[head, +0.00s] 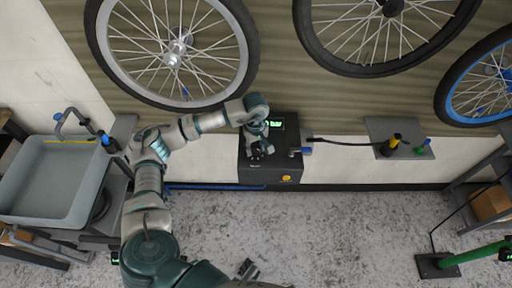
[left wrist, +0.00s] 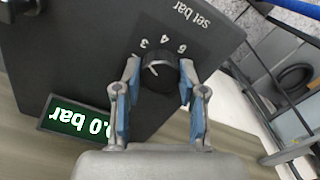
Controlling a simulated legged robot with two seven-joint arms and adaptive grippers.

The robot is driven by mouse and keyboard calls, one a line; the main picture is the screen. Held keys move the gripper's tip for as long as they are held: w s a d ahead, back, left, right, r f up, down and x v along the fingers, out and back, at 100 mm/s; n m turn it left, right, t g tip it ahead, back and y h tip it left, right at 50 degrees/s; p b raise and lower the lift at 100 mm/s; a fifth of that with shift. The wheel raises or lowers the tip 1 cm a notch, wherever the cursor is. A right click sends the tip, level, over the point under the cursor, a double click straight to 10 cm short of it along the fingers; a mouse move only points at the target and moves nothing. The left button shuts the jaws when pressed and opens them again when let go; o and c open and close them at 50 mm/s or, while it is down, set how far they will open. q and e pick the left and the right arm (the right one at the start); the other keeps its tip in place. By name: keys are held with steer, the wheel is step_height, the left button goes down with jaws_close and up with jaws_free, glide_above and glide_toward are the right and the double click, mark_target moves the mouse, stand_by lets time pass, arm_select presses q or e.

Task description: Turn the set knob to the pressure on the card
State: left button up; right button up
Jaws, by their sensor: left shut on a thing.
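The set knob (left wrist: 160,71) is a round black dial with a pale line on its face, on a dark panel. The numbers 3, 4 and 6 and the words "set bar" are printed beyond it. My left gripper (left wrist: 160,78) has its two blue-padded fingers on either side of the knob, shut on it. In the head view my left gripper (head: 259,148) reaches down onto the dark inflator box (head: 270,172) by the wall and hides the knob. The green display (left wrist: 77,118) appears upside down and partly covered; it reads ".0 bar". I cannot make out a card.
Bicycle wheels (head: 176,103) hang on the wall above the box. A hose (head: 345,142) runs right to a small grey shelf (head: 378,127). A grey basin (head: 45,205) stands left, a green stand (head: 470,253) lower right.

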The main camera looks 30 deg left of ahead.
mark_target(255, 147)
arm_select(q)
steer(key=shift+w, duration=0.1)
steer(key=o, duration=0.9)
steer(key=shift+a, duration=0.1)
steer(key=shift+c, duration=0.2)
steer(key=shift+o, duration=1.4)
steer(key=shift+a, duration=0.1)
steer(key=shift+r, duration=0.15)
step_height(255, 147, up, 12)
steer(key=shift+f, duration=0.25)
steer(key=shift+f, duration=0.1)
